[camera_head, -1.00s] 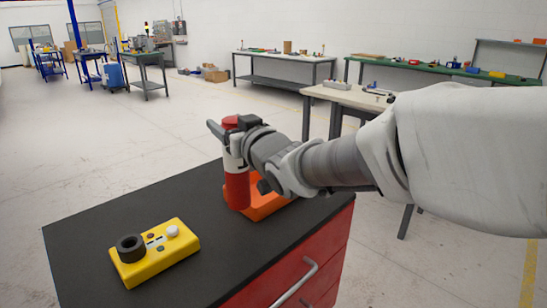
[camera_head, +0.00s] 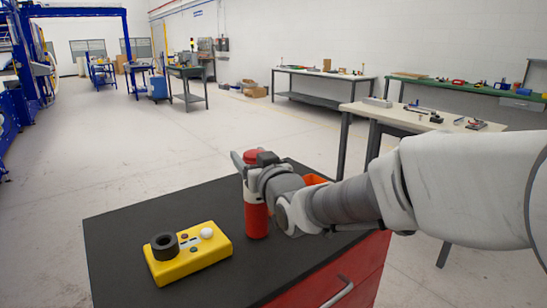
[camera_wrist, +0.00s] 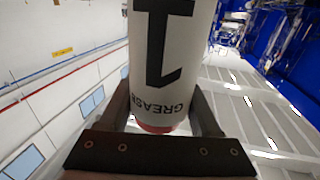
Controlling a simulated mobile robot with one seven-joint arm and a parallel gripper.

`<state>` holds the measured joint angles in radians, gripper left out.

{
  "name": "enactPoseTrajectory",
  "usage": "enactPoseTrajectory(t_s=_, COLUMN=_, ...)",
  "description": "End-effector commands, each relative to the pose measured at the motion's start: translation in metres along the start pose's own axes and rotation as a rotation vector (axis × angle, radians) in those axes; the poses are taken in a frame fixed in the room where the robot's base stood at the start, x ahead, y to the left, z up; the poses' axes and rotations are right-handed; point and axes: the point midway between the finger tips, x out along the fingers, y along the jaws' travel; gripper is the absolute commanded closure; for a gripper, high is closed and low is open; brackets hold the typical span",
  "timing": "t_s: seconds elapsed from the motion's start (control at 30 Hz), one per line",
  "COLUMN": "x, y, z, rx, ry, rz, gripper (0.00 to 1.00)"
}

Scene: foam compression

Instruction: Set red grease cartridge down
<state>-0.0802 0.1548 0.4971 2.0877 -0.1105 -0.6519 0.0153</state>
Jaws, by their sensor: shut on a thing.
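The red grease cartridge (camera_head: 256,217) stands upright in my gripper at the far part of the black cabinet top (camera_head: 180,209). It has a red cap, a white band and a red lower part. My gripper (camera_head: 252,172) is shut around its upper part, from the right. The cartridge's lower end appears at or just above the black surface; I cannot tell if it touches. In the wrist view the cartridge's white label (camera_wrist: 165,60), marked "1" and "GREASE", fills the space between the fingers (camera_wrist: 165,110).
A yellow box (camera_head: 187,254) with a black ring and a white knob lies left of the cartridge. An orange object (camera_head: 314,180) sits behind my gripper, mostly hidden. Black surface is bare around the yellow box. Workbenches (camera_head: 324,80) stand farther back.

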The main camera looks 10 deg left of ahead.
Motion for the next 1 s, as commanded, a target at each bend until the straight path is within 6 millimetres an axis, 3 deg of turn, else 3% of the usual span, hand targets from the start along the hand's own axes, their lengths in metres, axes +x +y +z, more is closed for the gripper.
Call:
enactPoseTrajectory(t_s=0.13, x=0.0001, y=0.0000, z=0.0027, rx=-0.001, ry=0.004, rz=0.000, gripper=1.00)
enactPoseTrajectory(t_s=0.17, x=0.0000, y=0.0001, z=0.0032, rx=0.000, ry=0.000, rz=0.000, gripper=0.32)
enactPoseTrajectory(t_s=0.3, x=0.0000, y=0.0002, z=0.0026, rx=0.000, ry=0.000, rz=0.000, gripper=0.07)
enactPoseTrajectory(t_s=1.0, x=0.0008, y=0.0004, z=0.0001, rx=0.000, ry=0.001, rz=0.001, gripper=0.06)
